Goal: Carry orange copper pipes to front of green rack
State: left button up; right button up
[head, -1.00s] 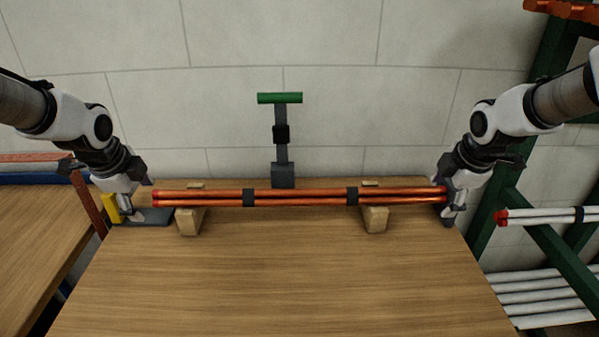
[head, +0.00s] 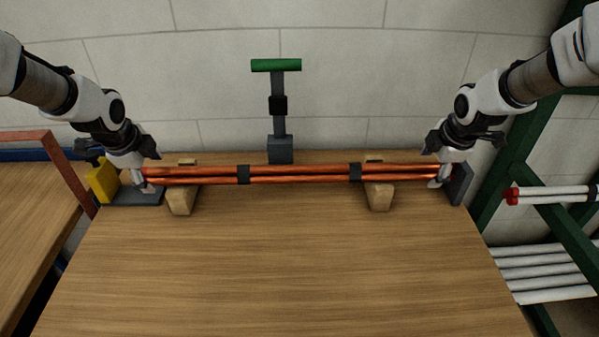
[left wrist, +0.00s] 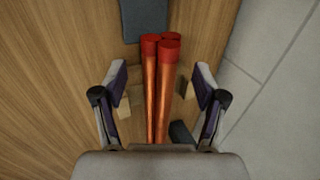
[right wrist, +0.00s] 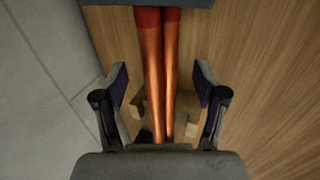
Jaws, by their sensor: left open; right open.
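A bundle of orange copper pipes (head: 300,175) lies across two wooden blocks on the bench, tied with two black bands. The pipe ends have red caps, seen in the left wrist view (left wrist: 160,44). My left gripper (head: 140,180) is open at the left end, its fingers on either side of the pipes (left wrist: 160,85). My right gripper (head: 436,178) is open at the right end, its fingers on either side of the pipes (right wrist: 166,90). The wrist views show gaps between fingers and pipes. The green rack (head: 508,190) stands at the right, holding white pipes with red caps (head: 545,195).
The wooden blocks (head: 181,201) and (head: 379,198) stand under the bundle. A dark stand with a green top bar (head: 276,65) rises behind it. A yellow part (head: 103,180) and a dark upright plate (head: 461,184) flank the ends. The bench front (head: 280,270) is clear.

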pick_arm(q)
jog(key=shift+x, duration=1)
pick_arm(e)
jog(key=shift+x, duration=1)
pick_arm(q)
jog(key=shift+r, duration=0.1)
pick_arm(e)
jog(key=shift+r, duration=0.1)
pick_arm(q)
grip_shut()
pick_arm(e)
grip_shut()
pick_arm(q)
jog(key=shift+r, duration=0.2)
pick_arm(e)
jog(key=shift+r, duration=0.2)
